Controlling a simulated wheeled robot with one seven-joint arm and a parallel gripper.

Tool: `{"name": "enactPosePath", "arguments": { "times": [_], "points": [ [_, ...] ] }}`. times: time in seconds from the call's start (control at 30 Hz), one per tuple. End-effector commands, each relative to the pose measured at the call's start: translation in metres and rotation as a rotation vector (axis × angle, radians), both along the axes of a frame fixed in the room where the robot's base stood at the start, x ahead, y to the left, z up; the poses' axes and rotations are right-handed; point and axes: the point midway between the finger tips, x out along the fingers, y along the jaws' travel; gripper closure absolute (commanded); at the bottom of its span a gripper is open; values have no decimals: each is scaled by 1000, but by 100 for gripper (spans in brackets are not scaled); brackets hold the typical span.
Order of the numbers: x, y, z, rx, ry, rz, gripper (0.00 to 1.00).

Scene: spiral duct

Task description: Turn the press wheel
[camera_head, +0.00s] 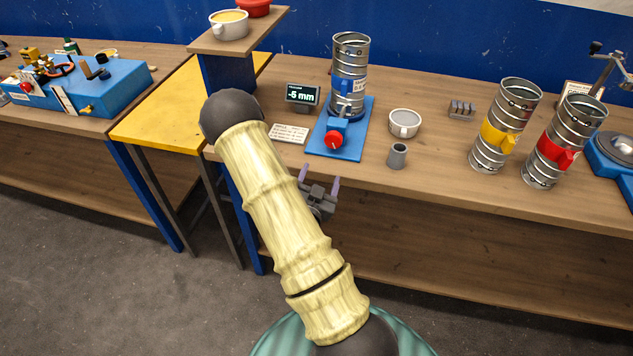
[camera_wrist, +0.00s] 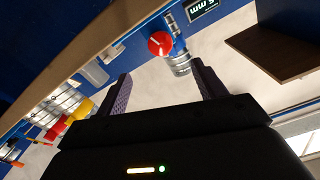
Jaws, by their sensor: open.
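A round red knob (camera_head: 334,139) sits on the front of a blue base plate (camera_head: 351,146), below a spiral metal duct with a blue band (camera_head: 350,65). In the wrist view the red knob (camera_wrist: 161,43) lies beyond my fingertips, roughly between them. My gripper (camera_head: 320,180) is open and empty at the bench's front edge, apart from the knob. My open fingers also show in the wrist view (camera_wrist: 161,72). At the right edge, a blue stand (camera_head: 603,173) carries a dark round disc (camera_head: 616,146) and a crank-like arm (camera_head: 606,70). I cannot tell which part is the press wheel.
A small display (camera_head: 303,94) reads about -5 mm. A white cup (camera_head: 404,123) and a grey cylinder (camera_head: 397,155) stand right of the base. Ducts with yellow (camera_head: 497,137) and red (camera_head: 556,149) bands stand farther right. A raised shelf (camera_head: 240,42) is at left.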

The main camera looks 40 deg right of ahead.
Motion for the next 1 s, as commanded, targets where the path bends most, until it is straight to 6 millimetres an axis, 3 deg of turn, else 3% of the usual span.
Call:
{"name": "enactPosePath", "arguments": {
  "times": [0.4,1.0],
  "points": [
    [-22,26,2,-1,5,2,30],
    [-25,28,0,-2,1,1,30]
  ]
}}
